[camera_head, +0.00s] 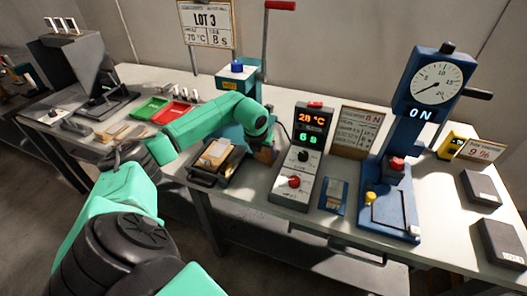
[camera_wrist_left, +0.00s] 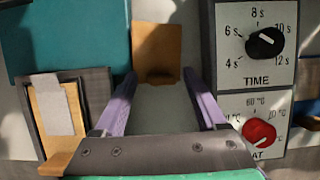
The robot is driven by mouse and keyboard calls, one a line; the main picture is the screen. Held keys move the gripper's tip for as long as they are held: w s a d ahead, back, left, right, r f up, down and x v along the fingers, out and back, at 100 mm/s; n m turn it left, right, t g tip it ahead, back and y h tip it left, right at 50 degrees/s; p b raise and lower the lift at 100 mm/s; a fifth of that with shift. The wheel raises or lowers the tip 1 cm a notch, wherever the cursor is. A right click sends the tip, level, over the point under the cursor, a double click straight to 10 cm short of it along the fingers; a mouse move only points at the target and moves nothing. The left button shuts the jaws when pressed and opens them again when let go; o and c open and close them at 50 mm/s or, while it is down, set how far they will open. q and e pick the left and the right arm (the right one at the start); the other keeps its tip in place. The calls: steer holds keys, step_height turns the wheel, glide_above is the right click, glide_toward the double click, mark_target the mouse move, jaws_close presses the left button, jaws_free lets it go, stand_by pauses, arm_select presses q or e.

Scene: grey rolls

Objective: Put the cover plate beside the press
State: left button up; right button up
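A teal press (camera_head: 238,78) with a blue knob and a red-handled lever stands at the table's back; its teal side also shows in the left wrist view (camera_wrist_left: 70,38). A tan plate (camera_wrist_left: 157,45), which looks like the cover plate, is just right of that teal side. It also shows in the head view (camera_head: 265,154), partly hidden by my arm. My left gripper (camera_wrist_left: 160,74) points at the plate. Its fingers are apart, with the plate's near end between or just beyond the tips. I see no clear grip. My right gripper is in neither view.
A control box (camera_head: 299,160) with dials stands right of the plate. A dark tray (camera_head: 205,178) with a tan piece and pale strip is left of it. A blue gauge stand (camera_head: 407,125) is farther right. Red (camera_head: 171,112) and green trays lie left.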

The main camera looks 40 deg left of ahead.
arm_select(q)
steer(key=shift+r+p, duration=0.5)
steer(key=b+v, duration=0.2)
steer(key=v, duration=1)
